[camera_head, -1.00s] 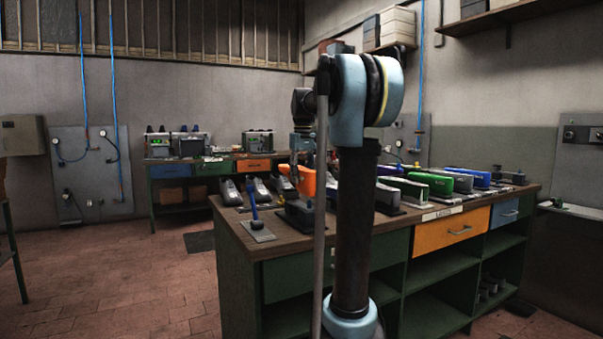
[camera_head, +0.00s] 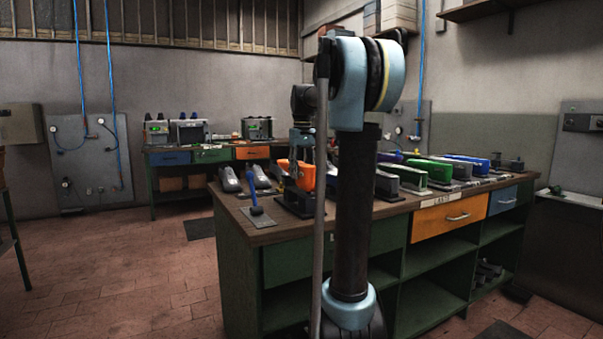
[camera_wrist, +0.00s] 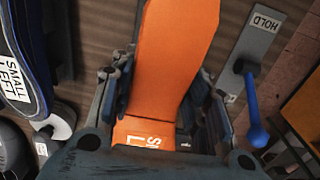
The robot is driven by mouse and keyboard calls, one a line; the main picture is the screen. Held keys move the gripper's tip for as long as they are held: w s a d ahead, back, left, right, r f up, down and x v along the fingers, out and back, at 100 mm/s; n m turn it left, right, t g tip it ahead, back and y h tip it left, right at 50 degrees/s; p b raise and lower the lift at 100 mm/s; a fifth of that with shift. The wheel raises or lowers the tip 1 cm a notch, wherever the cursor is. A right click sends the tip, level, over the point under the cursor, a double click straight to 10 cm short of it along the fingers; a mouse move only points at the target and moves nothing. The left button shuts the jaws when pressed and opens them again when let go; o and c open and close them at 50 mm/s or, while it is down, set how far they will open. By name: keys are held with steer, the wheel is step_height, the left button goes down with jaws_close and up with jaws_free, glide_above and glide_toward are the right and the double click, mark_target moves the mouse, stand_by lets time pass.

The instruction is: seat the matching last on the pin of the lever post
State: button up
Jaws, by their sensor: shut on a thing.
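My gripper (camera_wrist: 160,85) is shut on an orange last (camera_wrist: 175,40). In the wrist view the last runs up between the two fingers, and its white label is partly covered. In the head view the orange last (camera_head: 300,170) is over or just behind a dark stand (camera_head: 298,203) at the near left part of the bench. A blue lever (camera_head: 254,198) stands beside it on a grey plate. In the wrist view the lever (camera_wrist: 252,110) is right of the last, by a plate marked HOLD (camera_wrist: 262,30). No pin shows, and I cannot tell whether the last touches the stand.
A dark blue last marked SMALL LEFT (camera_wrist: 30,60) lies left of the orange one. Grey lasts (camera_head: 230,180) lie behind the lever, and green lasts (camera_head: 402,176) and others line the bench (camera_head: 240,235) to the right. My arm hides the bench's middle. Floor (camera_head: 120,290) is clear on the left.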

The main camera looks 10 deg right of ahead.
steer(key=shift+w+f, duration=0.1)
steer(key=shift+f, duration=0.3)
stand_by(0.7)
steer(key=o, duration=1.4)
steer(key=shift+f, duration=0.1)
steer(key=shift+c, duration=0.2)
step_height(320, 180, up, 12)
